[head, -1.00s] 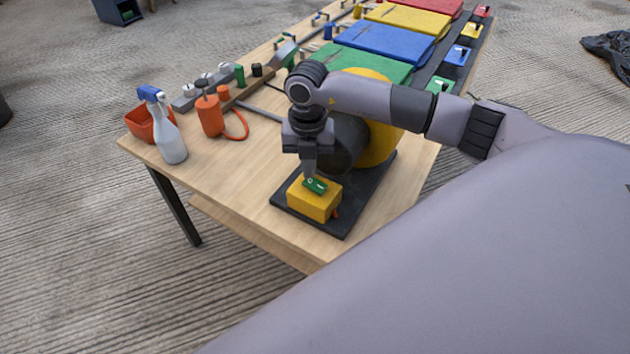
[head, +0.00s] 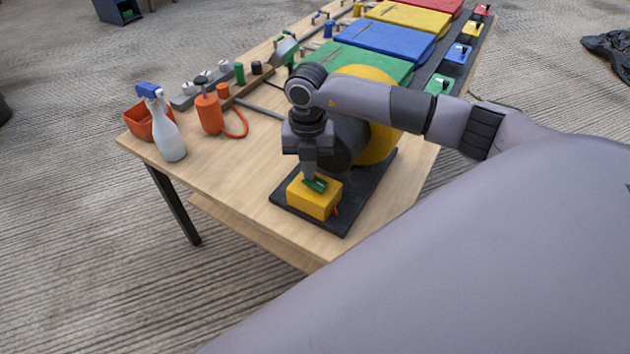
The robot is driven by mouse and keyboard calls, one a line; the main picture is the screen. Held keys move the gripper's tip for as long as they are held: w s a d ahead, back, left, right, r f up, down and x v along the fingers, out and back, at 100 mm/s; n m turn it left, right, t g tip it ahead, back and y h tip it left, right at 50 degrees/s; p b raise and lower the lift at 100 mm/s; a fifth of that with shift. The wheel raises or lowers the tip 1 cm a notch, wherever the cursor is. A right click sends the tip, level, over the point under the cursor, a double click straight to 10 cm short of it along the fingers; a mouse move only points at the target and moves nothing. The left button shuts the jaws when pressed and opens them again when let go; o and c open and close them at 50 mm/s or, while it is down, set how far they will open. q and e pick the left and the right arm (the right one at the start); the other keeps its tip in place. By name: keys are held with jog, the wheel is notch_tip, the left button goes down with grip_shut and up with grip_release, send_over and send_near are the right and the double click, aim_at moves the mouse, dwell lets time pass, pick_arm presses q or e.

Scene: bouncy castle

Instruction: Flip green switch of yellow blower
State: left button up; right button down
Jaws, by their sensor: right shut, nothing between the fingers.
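The yellow blower (head: 376,143) stands on a dark base plate (head: 365,205) near the front end of the table, partly hidden behind my right arm. Its yellow switch box (head: 314,202) sits at the front of the plate. The green switch (head: 317,185) is on top of the box and looks tilted. My right gripper (head: 309,178) points straight down, shut and empty, with its tips at the switch and seemingly touching it. The tips cover part of the switch. My left gripper is not in view.
A white spray bottle (head: 167,130), an orange bin (head: 139,123) and an orange pump (head: 209,114) stand at the table's left. Folded green (head: 368,66), blue (head: 388,38) and yellow (head: 408,18) mats lie behind the blower. Bare tabletop (head: 237,180) lies left of the switch box.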

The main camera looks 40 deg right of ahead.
jog(key=shift+f, duration=0.45)
jog(key=shift+r+p, duration=2.65)
jog(key=shift+r, duration=0.95)
jog(key=shift+f, duration=0.1)
